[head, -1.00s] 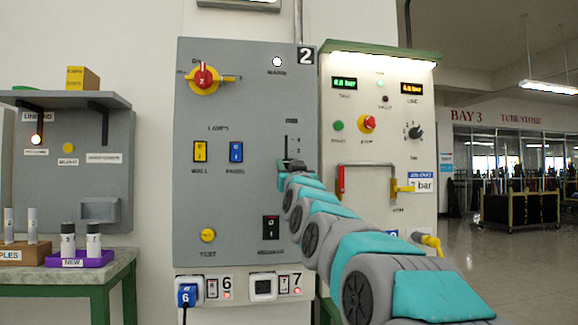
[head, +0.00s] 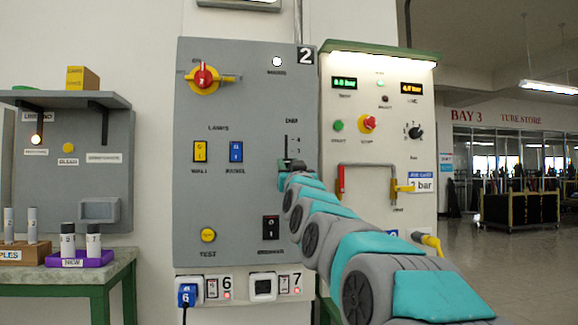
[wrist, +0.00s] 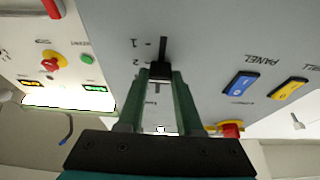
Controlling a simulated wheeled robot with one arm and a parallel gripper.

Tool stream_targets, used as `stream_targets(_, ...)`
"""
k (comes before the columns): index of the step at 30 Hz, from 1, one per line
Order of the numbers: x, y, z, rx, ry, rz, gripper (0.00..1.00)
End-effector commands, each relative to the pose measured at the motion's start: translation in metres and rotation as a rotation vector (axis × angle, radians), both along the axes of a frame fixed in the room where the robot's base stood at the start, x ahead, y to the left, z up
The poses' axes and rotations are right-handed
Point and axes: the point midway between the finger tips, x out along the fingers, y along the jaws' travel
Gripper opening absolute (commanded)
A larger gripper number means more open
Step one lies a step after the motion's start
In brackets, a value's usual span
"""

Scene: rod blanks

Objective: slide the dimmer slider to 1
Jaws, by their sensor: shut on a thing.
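The dimmer slider is on the grey panel marked 2 (head: 220,130). Its vertical slot (head: 286,145) shows above my gripper in the head view, with marks 4 and 3 beside it. In the wrist view, which looks upside down, my gripper (wrist: 160,78) is shut on the dark slider knob (wrist: 160,71). The knob stands close to the 2 mark; its exact position is hard to tell. The slot (wrist: 163,48) runs on past the knob toward the 1 mark. In the head view my gripper (head: 285,167) covers the knob and the lower marks.
Blue panel switch (head: 236,151) and yellow wall switch (head: 200,151) are left of the slider. A black breaker switch (head: 270,228) is below it. A panel with a red-handled bar (head: 341,181) stands close on the right. The panel face between the controls is flat and bare.

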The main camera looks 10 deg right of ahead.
Motion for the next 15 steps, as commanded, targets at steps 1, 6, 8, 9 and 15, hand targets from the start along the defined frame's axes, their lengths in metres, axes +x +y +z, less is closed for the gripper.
stream_targets(1, -0.0002, 0.0001, 0.0003, 0.000, -0.001, 0.000, 0.00)
stream_targets(6, -0.0002, 0.0001, 0.0003, 0.000, -0.001, 0.000, 0.00)
stream_targets(8, -0.0003, 0.0002, 0.0004, 0.000, -0.001, 0.000, 0.00)
stream_targets(9, -0.0003, 0.0002, 0.0004, 0.000, -0.001, 0.000, 0.00)
stream_targets(15, -0.0002, 0.0000, -0.0068, 0.000, -0.001, 0.000, 0.00)
